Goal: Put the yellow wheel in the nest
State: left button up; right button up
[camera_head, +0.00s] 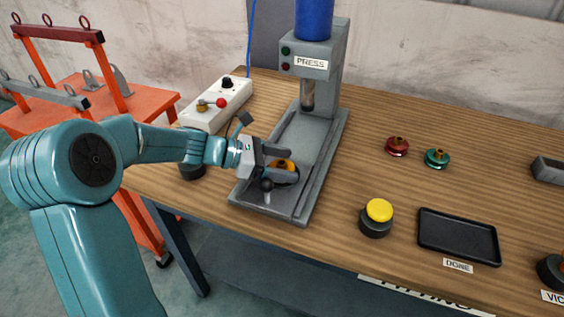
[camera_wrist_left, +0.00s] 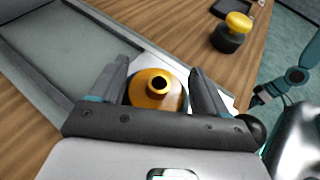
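The yellow wheel (camera_head: 285,165), orange-yellow with a brass hub, is at the front of the press base. It also shows in the left wrist view (camera_wrist_left: 155,92). A dark round rim, seemingly the nest (camera_head: 288,178), shows under and beside it; whether the wheel is fully seated is hidden. My left gripper (camera_head: 278,166) has its fingers on either side of the wheel. In the wrist view a narrow gap shows beside the right finger, so they look open around it. In that view my right gripper (camera_wrist_left: 263,93) seems to show small beyond the table edge, its fingers unclear.
The press column (camera_head: 325,75) rises behind the base. A black ball knob (camera_head: 267,185) is close to my left gripper. A yellow button (camera_head: 379,210) and the DONE tray (camera_head: 458,237) are to the right. Red (camera_head: 397,146) and green (camera_head: 437,158) wheels lie farther back.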

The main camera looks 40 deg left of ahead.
pick_arm(q)
jog(key=shift+r, duration=0.2)
jog(key=p+v, duration=0.1)
jog(key=v, duration=1.1)
